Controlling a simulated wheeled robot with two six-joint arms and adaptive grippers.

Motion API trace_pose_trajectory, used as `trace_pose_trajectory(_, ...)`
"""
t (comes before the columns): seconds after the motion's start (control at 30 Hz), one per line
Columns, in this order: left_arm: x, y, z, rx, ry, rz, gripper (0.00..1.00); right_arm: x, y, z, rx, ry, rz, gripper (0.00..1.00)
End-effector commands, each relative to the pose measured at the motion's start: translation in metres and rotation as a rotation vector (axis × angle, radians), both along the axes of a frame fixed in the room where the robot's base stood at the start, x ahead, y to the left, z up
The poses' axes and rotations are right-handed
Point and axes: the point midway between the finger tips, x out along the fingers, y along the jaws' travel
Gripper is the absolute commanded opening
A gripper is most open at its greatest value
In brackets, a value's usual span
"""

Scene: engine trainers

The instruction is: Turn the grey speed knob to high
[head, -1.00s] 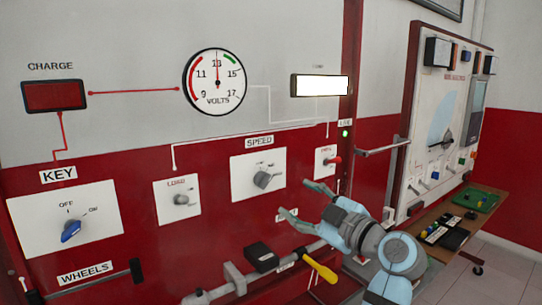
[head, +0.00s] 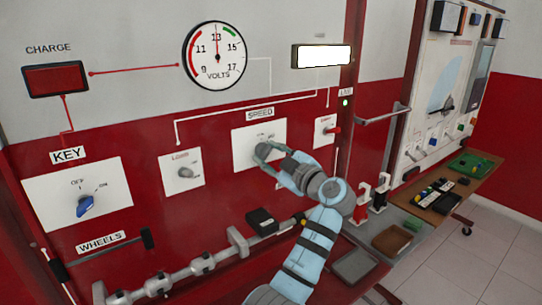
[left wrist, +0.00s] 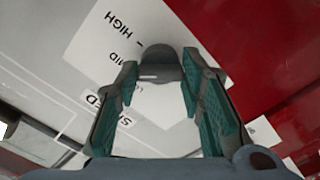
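The grey speed knob (head: 263,151) is on the white SPEED plate (head: 250,134) on the red panel. In the head view my left gripper (head: 274,155) is at this knob, and its fingers partly cover it. In the left wrist view the knob (left wrist: 160,63) lies between the fingertips of my left gripper (left wrist: 159,70). The fingers are apart, one on each side of the knob. Contact is not clear. The knob's pale pointer line lies toward the plate's printed marks, with HIGH readable; its exact setting is hard to tell. My right gripper is not in view.
The load knob (head: 186,172) is left of the SPEED plate, and a red-handled switch (head: 332,129) is right of it. A metal rail (head: 365,119) sticks out farther right. A shaft (head: 160,284) runs below. Trays (head: 355,264) and clamps lie at lower right.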

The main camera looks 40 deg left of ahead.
Motion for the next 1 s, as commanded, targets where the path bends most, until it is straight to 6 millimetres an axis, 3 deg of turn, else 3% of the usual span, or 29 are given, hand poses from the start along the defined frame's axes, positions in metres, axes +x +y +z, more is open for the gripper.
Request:
trace_pose_trajectory(0.1, 0.000, 0.000, 0.000, -0.001, 0.000, 0.001, 0.08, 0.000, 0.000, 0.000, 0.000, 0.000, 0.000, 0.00)
trace_pose_trajectory(0.47, 0.000, 0.000, -0.001, 0.017, 0.060, 0.001, 0.08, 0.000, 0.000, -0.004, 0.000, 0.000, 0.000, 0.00)
trace_pose_trajectory(1.0, 0.000, 0.000, 0.000, 0.136, 0.452, 0.001, 0.08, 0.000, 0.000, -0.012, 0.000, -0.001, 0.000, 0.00)
